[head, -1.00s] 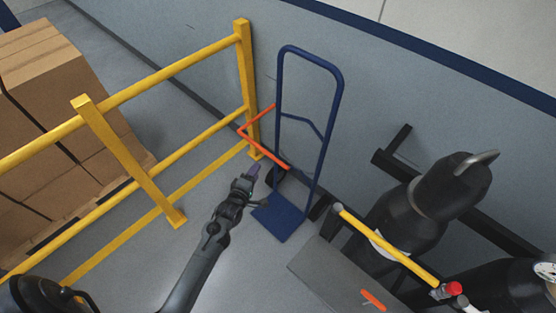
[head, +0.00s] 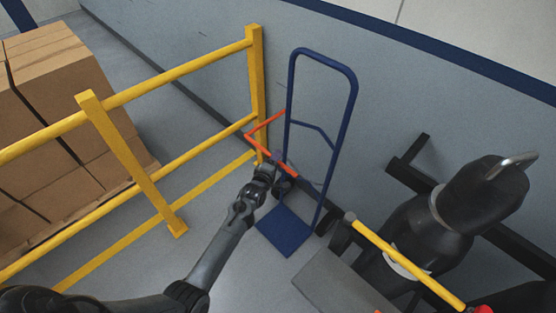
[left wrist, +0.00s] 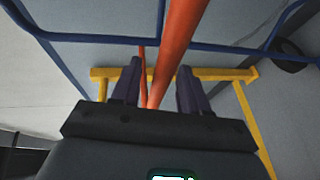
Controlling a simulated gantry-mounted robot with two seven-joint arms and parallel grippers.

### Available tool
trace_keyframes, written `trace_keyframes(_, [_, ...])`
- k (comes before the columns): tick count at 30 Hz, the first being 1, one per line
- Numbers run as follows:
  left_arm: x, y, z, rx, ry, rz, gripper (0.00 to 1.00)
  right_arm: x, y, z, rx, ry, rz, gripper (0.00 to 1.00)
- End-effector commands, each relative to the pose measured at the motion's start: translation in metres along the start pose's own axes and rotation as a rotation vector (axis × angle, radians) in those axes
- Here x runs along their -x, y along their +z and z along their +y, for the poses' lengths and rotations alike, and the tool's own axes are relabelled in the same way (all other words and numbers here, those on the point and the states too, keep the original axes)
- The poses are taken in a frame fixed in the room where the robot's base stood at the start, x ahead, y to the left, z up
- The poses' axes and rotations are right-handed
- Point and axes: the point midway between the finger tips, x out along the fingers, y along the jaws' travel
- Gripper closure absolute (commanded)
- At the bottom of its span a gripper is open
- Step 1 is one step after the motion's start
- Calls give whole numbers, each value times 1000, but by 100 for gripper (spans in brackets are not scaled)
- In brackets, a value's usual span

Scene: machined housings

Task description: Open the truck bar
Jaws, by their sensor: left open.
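The orange-red truck bar (head: 266,124) is a bent bar at the blue hand truck (head: 351,100), reaching out from its left side and back across its front. My left gripper (head: 271,168) is at the lower run of this bar, and its fingertips are hard to make out in the head view. In the left wrist view the bar (left wrist: 178,40) runs between the two dark fingers of my open left gripper (left wrist: 158,82). I cannot tell whether either finger touches it. My right gripper is not in view.
A yellow guard rail (head: 180,72) stands left of the truck, with stacked cardboard boxes (head: 70,75) behind it. Dark gas cylinders (head: 485,195) and a yellow bar (head: 405,262) are at the right. The grey wall (head: 400,70) is close behind the truck.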

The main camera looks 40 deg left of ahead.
Motion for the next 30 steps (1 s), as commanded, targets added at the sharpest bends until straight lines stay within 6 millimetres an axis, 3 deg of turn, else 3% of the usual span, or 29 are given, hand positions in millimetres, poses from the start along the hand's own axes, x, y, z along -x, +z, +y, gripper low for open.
trace_keyframes(6, [-17,0,-1,0,-1,1,56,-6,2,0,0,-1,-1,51])
trace_keyframes(16, [-19,0,0,0,-1,1,56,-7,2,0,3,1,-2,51])
trace_keyframes(17, [-19,0,0,0,-1,1,57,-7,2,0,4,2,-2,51])
trace_keyframes(25, [-19,0,0,0,-1,0,99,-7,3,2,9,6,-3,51])
trace_keyframes(30, [-19,0,0,0,-1,0,100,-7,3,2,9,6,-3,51])
